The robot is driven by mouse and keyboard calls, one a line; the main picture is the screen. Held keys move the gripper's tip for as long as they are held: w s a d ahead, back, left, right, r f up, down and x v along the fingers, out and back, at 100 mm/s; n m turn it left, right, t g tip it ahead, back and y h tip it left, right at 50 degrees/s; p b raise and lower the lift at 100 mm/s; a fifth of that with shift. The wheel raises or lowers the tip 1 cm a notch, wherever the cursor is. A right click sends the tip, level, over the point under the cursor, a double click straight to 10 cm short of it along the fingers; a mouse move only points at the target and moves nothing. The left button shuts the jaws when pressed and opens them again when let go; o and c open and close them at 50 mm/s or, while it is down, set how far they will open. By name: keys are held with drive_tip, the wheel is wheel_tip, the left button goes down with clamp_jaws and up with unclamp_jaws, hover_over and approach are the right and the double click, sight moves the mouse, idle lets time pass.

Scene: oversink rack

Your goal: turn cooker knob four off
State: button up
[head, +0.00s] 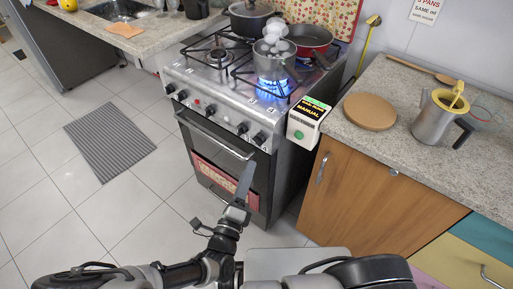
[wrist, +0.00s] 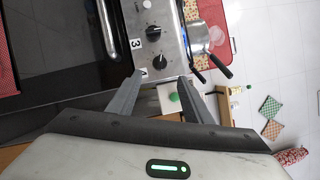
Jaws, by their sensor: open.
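The cooker (head: 215,95) has a row of black knobs along its steel front. Knob four (head: 259,138) is the rightmost; in the wrist view knob four (wrist: 159,62) is beside the label "4", with knob three (wrist: 152,32) above it in the picture. My gripper (head: 249,166) is in front of the oven door, below knob four. In the wrist view my gripper (wrist: 160,76) is open and empty. Its fingertips are to either side of knob four's lower part in the picture; I cannot tell whether they touch. Blue flame (head: 280,88) burns under the steel pot (head: 274,65).
A dark pot (head: 249,18) and a red pan (head: 308,37) stand on the rear burners. A white box reading "MANUAL" (head: 308,122) is at the cooker's right corner, close to knob four. The wooden cabinet (head: 345,190) is at right. Floor to the left is clear around a grey mat (head: 109,142).

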sight(257, 144)
drive_tip(key=b+x, duration=0.1)
drive_tip(key=x, duration=0.9)
drive_tip(key=shift+w+f, duration=0.1)
drive_tip(key=c, duration=1)
